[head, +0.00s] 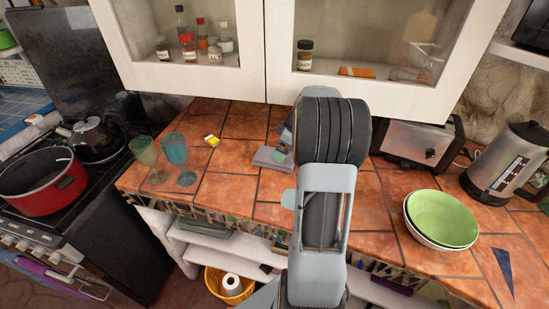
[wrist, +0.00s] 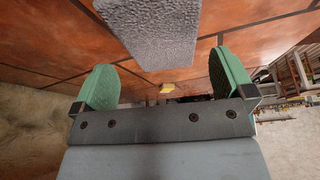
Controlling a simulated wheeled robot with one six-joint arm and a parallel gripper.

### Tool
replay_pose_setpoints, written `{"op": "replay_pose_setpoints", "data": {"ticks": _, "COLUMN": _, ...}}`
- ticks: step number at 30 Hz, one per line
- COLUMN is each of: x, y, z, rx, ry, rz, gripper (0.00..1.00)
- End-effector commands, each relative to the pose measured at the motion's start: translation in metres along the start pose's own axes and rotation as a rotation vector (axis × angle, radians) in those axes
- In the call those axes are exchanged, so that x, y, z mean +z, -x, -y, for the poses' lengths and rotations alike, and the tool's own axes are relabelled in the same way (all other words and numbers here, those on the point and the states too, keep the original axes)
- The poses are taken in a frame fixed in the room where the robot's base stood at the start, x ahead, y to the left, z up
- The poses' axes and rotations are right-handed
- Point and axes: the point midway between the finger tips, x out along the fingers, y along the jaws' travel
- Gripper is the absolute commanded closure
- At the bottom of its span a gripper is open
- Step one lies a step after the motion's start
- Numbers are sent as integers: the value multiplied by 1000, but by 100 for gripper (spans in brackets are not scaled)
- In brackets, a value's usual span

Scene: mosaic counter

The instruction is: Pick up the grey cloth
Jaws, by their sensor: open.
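The grey cloth (head: 270,158) lies as a flat, folded block on the orange tiled counter, just left of my arm in the head view. It also shows at the top middle of the wrist view (wrist: 155,28), with a rough woven surface. My gripper (wrist: 164,62) has two green fingers spread wide apart with nothing between them. The cloth appears beyond the fingertips, apart from them. In the head view my arm hides most of the gripper and may cover part of the cloth.
Two glasses, one green (head: 147,158) and one teal (head: 176,157), stand left on the counter. A small yellow box (head: 211,140) lies between them and the cloth. Stacked bowls (head: 441,219) and a kettle (head: 508,160) stand right. White cabinets (head: 190,75) hang above.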

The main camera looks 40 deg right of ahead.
Motion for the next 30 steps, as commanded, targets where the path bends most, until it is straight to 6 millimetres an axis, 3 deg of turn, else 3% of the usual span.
{"op": "replay_pose_setpoints", "data": {"ticks": 1, "x": -8, "y": -2, "z": 1, "rx": -3, "ry": 4, "rz": 0, "gripper": 0}}
{"op": "replay_pose_setpoints", "data": {"ticks": 10, "x": -5, "y": -45, "z": 1, "rx": -3, "ry": 2, "rz": 1, "gripper": 0}}
{"op": "replay_pose_setpoints", "data": {"ticks": 21, "x": -4, "y": -52, "z": 0, "rx": -1, "ry": 1, "rz": 0, "gripper": 0}}
{"op": "replay_pose_setpoints", "data": {"ticks": 30, "x": -4, "y": -52, "z": 0, "rx": -1, "ry": 1, "rz": 0, "gripper": 29}}
